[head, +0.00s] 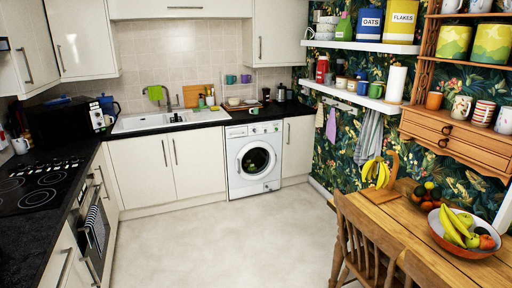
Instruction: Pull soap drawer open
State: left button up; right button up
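The round door (256,160) below looks shut. Neither of my grippers shows in the head view.
The pale floor (225,240) between me and the machine is clear. A wooden table (405,215) with chairs (365,235) stands at the right. An oven (93,235) and a black hob (38,185) are at the left. Cream cupboards (165,170) stand left of the machine.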

aim_at(241, 131)
jog(key=i+z, duration=0.1)
jog(key=i, duration=3.35)
jog(key=i+l+u, duration=0.1)
jog(key=i, duration=0.7)
jog(key=i+l, duration=0.15)
jog(key=i, duration=0.6)
jog(key=i+l+u, duration=0.1)
jog(key=i+u, duration=0.3)
jog(key=i+l+u, duration=0.2)
jog(key=i+u, duration=0.15)
jog(key=i+l+u, duration=0.4)
jog(key=i, duration=0.1)
